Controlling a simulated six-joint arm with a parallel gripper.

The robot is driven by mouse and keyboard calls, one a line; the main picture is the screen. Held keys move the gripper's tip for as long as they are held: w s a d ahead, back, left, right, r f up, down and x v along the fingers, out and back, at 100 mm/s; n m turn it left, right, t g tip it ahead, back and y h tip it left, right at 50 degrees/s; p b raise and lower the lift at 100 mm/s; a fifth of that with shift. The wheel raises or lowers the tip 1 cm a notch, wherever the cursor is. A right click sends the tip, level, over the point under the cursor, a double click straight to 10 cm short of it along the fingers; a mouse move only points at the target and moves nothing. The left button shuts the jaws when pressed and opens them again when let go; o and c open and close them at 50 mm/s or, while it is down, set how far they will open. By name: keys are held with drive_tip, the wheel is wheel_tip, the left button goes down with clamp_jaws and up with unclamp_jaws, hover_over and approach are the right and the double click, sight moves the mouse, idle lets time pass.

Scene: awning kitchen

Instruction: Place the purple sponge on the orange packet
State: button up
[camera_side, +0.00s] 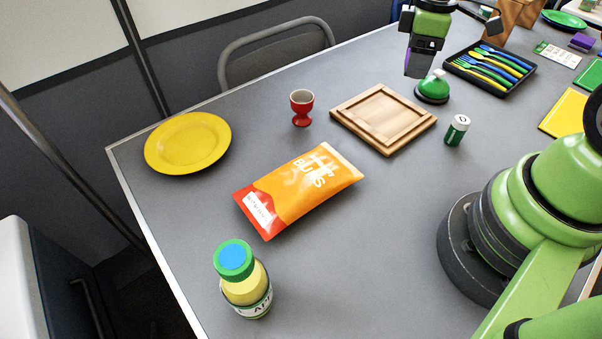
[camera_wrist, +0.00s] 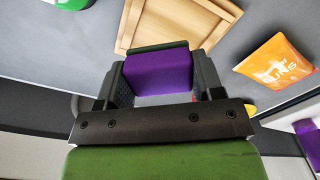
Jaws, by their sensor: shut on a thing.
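The purple sponge (camera_wrist: 158,73) is held between the two fingers of my gripper (camera_wrist: 163,78) in the wrist view. In the side view my gripper (camera_side: 422,68) points down at the far side of the table, above the surface, and only a sliver of purple shows at its left edge. The orange packet (camera_side: 302,190) lies flat near the middle of the table in the side view, clear on top, well to the left and nearer than my gripper. It also shows at the right of the wrist view (camera_wrist: 275,68).
A yellow plate (camera_side: 188,143), a bottle (camera_side: 246,285) and a cutlery tray (camera_side: 526,78) also stand here.

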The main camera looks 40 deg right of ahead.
drive_tip(key=w+a+r+n, duration=0.1)
drive_tip(key=a+n, duration=0.2)
drive_tip(key=a, duration=0.4)
drive_tip(key=w+a+n, duration=0.2)
drive_tip(key=a, duration=0.5)
drive_tip(key=n, duration=0.6)
hover_over(299, 178)
wheel_tip(299, 178, down, 4)
drive_tip(key=shift+r, duration=0.1)
drive_tip(key=shift+f, duration=2.4)
drive_tip(key=shift+f, duration=0.1)
drive_tip(key=o, duration=0.9)
